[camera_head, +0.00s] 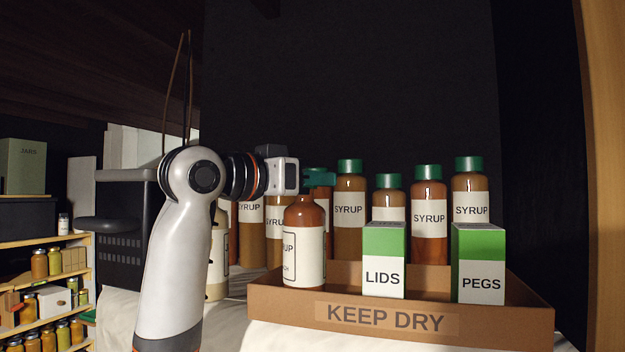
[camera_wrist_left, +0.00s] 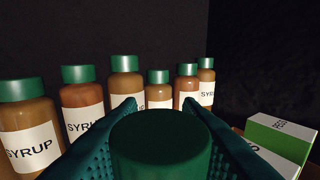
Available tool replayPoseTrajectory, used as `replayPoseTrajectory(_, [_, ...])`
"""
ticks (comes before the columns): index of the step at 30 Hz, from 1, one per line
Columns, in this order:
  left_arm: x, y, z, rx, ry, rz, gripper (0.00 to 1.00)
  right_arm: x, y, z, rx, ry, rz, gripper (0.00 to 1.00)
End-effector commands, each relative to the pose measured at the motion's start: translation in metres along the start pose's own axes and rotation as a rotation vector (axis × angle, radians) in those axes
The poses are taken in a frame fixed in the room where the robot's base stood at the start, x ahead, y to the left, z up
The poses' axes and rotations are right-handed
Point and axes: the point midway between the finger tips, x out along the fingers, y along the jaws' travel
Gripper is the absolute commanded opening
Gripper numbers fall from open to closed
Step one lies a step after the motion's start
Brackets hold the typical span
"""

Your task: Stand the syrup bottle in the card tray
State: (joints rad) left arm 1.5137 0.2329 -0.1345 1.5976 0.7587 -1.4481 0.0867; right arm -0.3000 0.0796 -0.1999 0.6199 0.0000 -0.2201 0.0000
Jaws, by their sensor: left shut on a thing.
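The syrup bottle (camera_head: 304,243), brown with a white label, stands upright over the left end of the card tray (camera_head: 495,316). Its lower edge meets the tray's front wall in the head view, so I cannot tell whether it rests on the tray floor. My left gripper (camera_head: 318,178) is shut on the bottle's top. In the left wrist view, the green cap (camera_wrist_left: 155,145) sits between the two ribbed green fingers. A LIDS box (camera_head: 384,262) and a PEGS box (camera_head: 479,265) stand in the tray, right of the bottle. My right gripper is not in view.
Several other green-capped syrup bottles (camera_head: 429,218) stand in a row behind the tray and to its left. A dark crate (camera_head: 125,232) stands at the left, beyond my arm. Shelves with jars (camera_head: 45,262) are at the far left.

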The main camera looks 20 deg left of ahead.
Motion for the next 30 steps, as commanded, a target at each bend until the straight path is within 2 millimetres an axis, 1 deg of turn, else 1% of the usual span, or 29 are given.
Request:
replayPoseTrajectory(10, [0.0, 0.0, -0.005, 0.0, -0.002, 0.0, 0.0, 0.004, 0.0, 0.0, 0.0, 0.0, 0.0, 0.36])
replayPoseTrajectory(11, [0.0, 0.0, -0.005, 0.0, -0.002, 0.0, 0.34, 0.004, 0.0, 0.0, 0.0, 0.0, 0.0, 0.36])
replayPoseTrajectory(15, [0.0, 0.0, -0.005, 0.0, -0.001, 0.0, 0.56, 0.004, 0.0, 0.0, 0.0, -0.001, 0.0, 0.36])
replayPoseTrajectory(25, [-0.002, 0.0, -0.006, 0.0, 0.0, 0.0, 0.57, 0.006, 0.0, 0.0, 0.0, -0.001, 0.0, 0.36])
replayPoseTrajectory(28, [-0.012, 0.001, -0.008, 0.0, -0.003, 0.001, 0.57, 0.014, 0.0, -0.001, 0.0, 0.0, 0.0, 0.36])
replayPoseTrajectory(30, [-0.024, 0.001, -0.009, 0.001, -0.004, 0.003, 0.57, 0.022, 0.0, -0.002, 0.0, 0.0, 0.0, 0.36])
